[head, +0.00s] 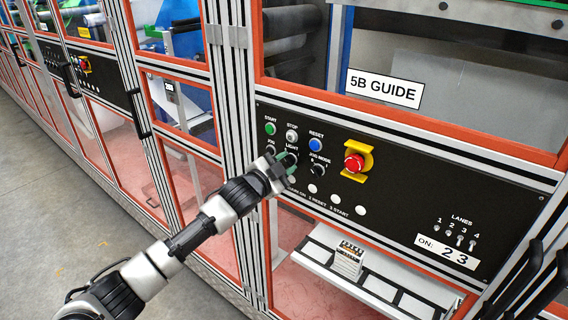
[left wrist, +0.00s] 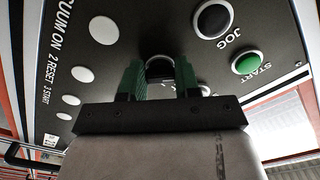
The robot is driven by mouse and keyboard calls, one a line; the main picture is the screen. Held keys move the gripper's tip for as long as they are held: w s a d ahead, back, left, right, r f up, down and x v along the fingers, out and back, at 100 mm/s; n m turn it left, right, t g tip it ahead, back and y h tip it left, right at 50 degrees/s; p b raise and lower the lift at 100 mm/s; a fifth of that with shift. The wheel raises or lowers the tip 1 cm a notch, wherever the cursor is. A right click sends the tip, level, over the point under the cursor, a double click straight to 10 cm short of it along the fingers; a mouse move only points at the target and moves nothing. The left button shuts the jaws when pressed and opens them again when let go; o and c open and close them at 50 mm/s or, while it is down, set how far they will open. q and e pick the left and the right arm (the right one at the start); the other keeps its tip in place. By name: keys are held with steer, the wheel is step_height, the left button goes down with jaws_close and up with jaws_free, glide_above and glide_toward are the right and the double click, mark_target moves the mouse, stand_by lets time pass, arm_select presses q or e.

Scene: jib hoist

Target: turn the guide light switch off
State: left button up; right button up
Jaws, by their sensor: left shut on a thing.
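The guide light switch (left wrist: 160,66) is a dark round knob on the black control panel (head: 430,195), under the label LIGHT in the head view. My left gripper (head: 288,160) reaches up to the panel from the lower left and covers most of the switch there. In the left wrist view its green fingertips (left wrist: 160,76) stand on both sides of the knob, shut on it. How the knob's pointer is turned is hidden. My right gripper is not in view.
Close by are the green START button (head: 270,129), the STOP button (head: 292,136), the blue RESET button (head: 315,144) and the JOG MODE knob (head: 318,170). A red emergency stop (head: 354,163) with a yellow guard sits to the right. Lane toggles (head: 460,238) are farther right.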

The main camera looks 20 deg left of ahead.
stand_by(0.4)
arm_select(q)
steer(key=o, duration=0.9)
steer(key=b+v, duration=0.4)
steer(key=v, duration=0.6)
steer(key=shift+s+a, duration=0.15)
steer(key=shift+s, duration=0.2)
